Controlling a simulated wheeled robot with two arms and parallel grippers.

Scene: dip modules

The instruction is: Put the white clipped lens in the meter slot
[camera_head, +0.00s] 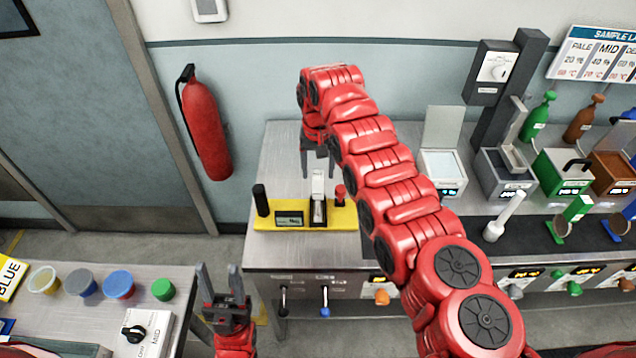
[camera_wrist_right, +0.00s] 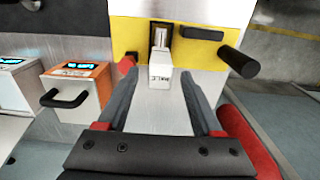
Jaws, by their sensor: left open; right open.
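The yellow meter (camera_head: 268,220) stands on the metal counter with a small display and a black slot (camera_head: 319,216). A white clip (camera_head: 318,182), seemingly the white clipped lens, stands upright in the slot; its lens is hidden. In the right wrist view the clip's white block (camera_wrist_right: 160,72) stands out from the yellow meter (camera_wrist_right: 203,12), between the fingertips. My right gripper (camera_head: 317,165) is open just behind the clip, and its fingers (camera_wrist_right: 158,78) appear apart from it. My left gripper (camera_head: 219,270) is open and empty, beside the left table.
A black post (camera_head: 260,198) and a red knob (camera_head: 340,192) flank the slot. Green (camera_head: 563,175) and brown (camera_head: 610,172) boxes and a white-handled tool (camera_head: 503,215) stand to the right. Several colored cups (camera_head: 118,284) sit on the left table.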

